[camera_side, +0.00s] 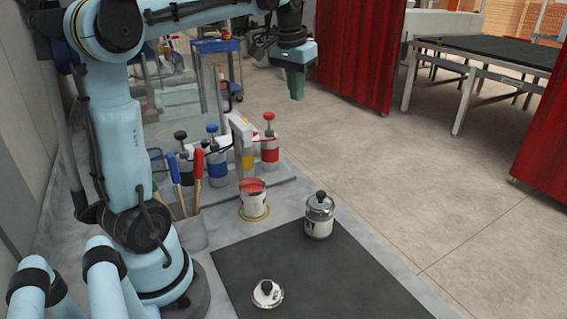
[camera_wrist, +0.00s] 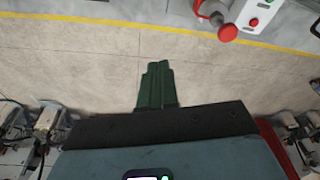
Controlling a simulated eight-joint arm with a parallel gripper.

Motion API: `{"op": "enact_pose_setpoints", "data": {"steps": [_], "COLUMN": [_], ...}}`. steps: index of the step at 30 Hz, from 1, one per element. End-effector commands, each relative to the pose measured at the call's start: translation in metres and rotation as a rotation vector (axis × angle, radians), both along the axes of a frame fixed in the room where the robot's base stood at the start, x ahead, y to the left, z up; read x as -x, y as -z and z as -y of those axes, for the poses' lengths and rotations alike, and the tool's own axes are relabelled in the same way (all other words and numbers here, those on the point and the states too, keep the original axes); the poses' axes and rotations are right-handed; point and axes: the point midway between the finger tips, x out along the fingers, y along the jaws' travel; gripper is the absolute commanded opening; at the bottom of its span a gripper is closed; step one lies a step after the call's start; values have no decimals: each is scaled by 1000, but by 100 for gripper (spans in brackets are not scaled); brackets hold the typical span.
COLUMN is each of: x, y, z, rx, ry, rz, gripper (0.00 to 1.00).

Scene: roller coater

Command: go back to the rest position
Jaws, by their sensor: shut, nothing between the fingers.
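My gripper (camera_side: 297,94) hangs in the air at the top middle of the side view, fingers pointing down, well above the bench and apart from everything. Its green fingers are shut with nothing between them. They also show in the wrist view (camera_wrist: 157,72), over bare floor. My arm reaches to the right across the top of the side view.
On the bench stand an open can of red paint (camera_side: 254,199), a lidded can (camera_side: 319,216) and a loose lid (camera_side: 267,293) on the black mat (camera_side: 345,275). Pump bottles (camera_side: 269,150) and brushes (camera_side: 198,170) stand behind. A red curtain (camera_side: 358,50) hangs beyond; the floor is clear.

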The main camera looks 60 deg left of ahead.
Motion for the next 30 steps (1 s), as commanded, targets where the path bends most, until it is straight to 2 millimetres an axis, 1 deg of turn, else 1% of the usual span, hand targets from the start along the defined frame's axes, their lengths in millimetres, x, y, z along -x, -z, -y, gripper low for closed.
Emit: {"op": "enact_pose_setpoints", "data": {"steps": [1, 6, 11, 15, 18, 22, 25, 30], "x": [4, 18, 39, 60, 73, 85, 89, 90], "y": [4, 23, 48, 75, 93, 109, 116, 117], "z": [19, 72, 117, 150, 168, 182, 186, 188], "rx": [-11, -39, -54, -57, -55, -51, -48, -48], "ry": [31, 116, 195, 263, 301, 334, 345, 349], "rz": [26, 122, 216, 298, 347, 390, 407, 413], "gripper": [0, 0, 0, 0, 0, 0, 0, 0]}}
